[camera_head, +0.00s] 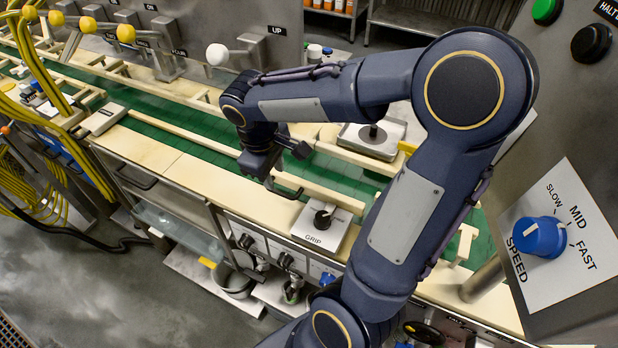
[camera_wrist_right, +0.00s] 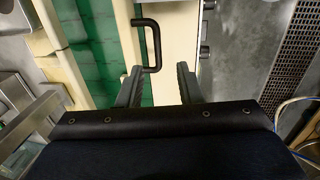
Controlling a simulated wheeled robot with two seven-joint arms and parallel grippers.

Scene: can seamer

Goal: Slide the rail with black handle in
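The black U-shaped handle (camera_head: 288,193) sits on the cream rail (camera_head: 332,198) along the near edge of the green conveyor. In the right wrist view the handle (camera_wrist_right: 156,45) stands out to the right from the side of the rail (camera_wrist_right: 126,38). My right gripper (camera_head: 284,168) is over the rail at the handle. Contact cannot be told. Nothing is held between the fingers. My left gripper is not in view.
A grey GRIP plate with a black knob (camera_head: 323,218) lies on the cream counter just right of the handle. A metal plate with a knob (camera_head: 372,136) stands across the belt (camera_head: 220,150). A blue speed dial (camera_head: 539,237) is at the right.

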